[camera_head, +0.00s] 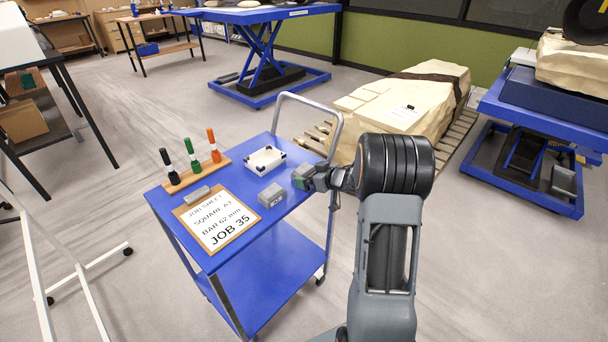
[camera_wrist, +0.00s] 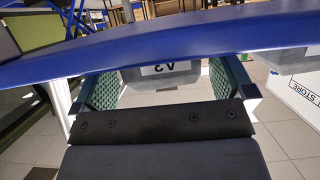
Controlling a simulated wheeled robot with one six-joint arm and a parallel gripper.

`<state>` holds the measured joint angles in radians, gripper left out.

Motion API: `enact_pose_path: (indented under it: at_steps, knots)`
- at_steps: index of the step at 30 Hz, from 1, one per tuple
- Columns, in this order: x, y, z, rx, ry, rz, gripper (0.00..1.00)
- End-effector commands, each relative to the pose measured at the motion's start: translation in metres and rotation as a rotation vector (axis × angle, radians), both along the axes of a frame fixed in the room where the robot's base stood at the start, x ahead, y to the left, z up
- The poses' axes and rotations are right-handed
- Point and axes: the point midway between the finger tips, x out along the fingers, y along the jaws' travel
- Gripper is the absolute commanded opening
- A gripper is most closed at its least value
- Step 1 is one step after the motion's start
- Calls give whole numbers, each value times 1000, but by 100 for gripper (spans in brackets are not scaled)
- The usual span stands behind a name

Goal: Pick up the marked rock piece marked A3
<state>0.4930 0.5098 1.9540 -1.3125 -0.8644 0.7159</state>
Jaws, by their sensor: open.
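In the wrist view a grey rock piece (camera_wrist: 190,77) with a white label reading A3, upside down, shows between the two green-padded fingers of my gripper (camera_wrist: 165,78). Gaps show between the piece and both pads. In the head view my gripper (camera_head: 300,178) is open, low over the right side of the blue cart. Grey blocky rock (camera_head: 270,195) lies just left of the fingertips. The lettering on its label is too small to read there.
The blue cart (camera_head: 262,240) also holds a clipboard job sheet (camera_head: 218,222), a rack of several markers (camera_head: 198,174) and a white tray with dark corners (camera_head: 264,160). The cart's push handle (camera_head: 335,125) rises behind. A large pale rock (camera_head: 400,105) on a pallet stands beyond.

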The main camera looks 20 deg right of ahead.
Motion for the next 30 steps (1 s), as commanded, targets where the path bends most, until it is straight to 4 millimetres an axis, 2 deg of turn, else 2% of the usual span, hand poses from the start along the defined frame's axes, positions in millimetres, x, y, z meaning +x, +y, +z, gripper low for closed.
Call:
enact_pose_path:
  at_steps: [4,12,27,30]
  knots:
    - [10,5,-4,0,-1,0,100]
    - [11,7,-7,-1,3,2,100]
    - [9,2,-9,-3,8,-7,52]
    - [9,2,-9,-3,7,-7,45]
